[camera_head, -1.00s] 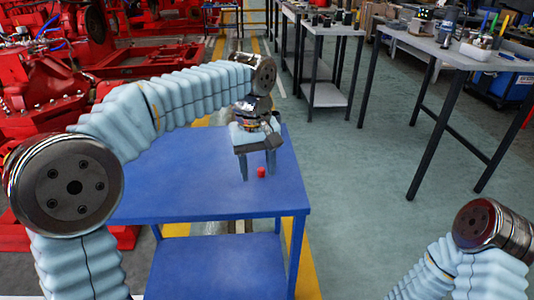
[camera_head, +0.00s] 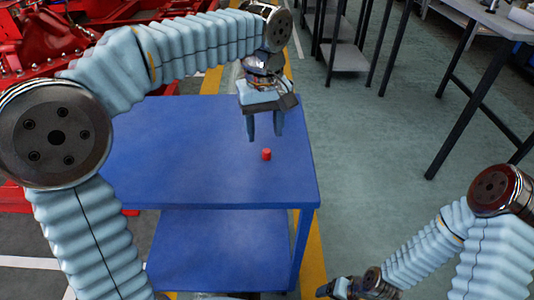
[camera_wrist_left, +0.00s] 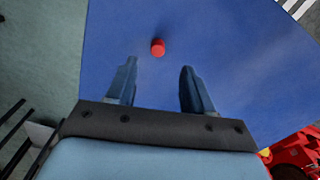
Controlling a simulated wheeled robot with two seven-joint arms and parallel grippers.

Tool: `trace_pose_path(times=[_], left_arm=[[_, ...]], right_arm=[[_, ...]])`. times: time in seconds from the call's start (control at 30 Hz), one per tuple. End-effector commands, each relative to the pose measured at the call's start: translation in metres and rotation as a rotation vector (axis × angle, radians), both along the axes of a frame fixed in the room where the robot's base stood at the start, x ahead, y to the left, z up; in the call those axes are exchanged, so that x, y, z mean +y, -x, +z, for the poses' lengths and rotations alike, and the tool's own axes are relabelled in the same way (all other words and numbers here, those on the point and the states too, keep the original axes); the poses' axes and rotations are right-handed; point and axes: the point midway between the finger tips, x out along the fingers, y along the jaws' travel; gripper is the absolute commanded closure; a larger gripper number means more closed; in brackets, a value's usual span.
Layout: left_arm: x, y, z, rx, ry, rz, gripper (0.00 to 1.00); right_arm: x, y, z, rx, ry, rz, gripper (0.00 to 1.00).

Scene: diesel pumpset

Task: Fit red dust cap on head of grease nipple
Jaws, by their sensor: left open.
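The red dust cap (camera_head: 266,154) is a small red cylinder standing on the blue table top, near its right side. It also shows in the left wrist view (camera_wrist_left: 158,47), beyond the fingertips and between their lines. My left gripper (camera_head: 265,138) is open and empty, its fingers pointing down above the table, just behind the cap in the head view. The left wrist view shows both fingers (camera_wrist_left: 157,78) apart, with only table between them. Part of my right gripper (camera_head: 328,288) shows small at the bottom edge; its jaws are unclear. I cannot make out the grease nipple in any view.
The blue table (camera_head: 200,180) has a lower shelf (camera_head: 215,250), and its top around the cap is bare. Red machinery (camera_head: 50,45) stands at the back left. Grey workbenches (camera_head: 475,15) stand at the back right. Open green floor (camera_head: 370,140) lies right of the table.

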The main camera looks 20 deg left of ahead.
Motion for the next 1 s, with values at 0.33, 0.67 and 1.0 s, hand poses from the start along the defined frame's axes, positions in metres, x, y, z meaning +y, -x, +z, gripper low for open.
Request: trace_pose_path(times=[0.33,0.67,1.0], left_arm=[[-0.006,0.002,-0.048,0.003,-0.001,0.001,0.48],[-0.006,0.001,-0.051,0.001,0.001,0.000,0.57],[-0.006,0.001,-0.051,0.000,0.000,0.000,1.00]], right_arm=[[0.000,0.000,-0.005,0.000,0.001,-0.001,0.26],[0.000,0.000,-0.005,0.000,0.001,-0.001,0.26],[0.000,0.000,-0.004,0.000,0.001,-0.001,0.26]])
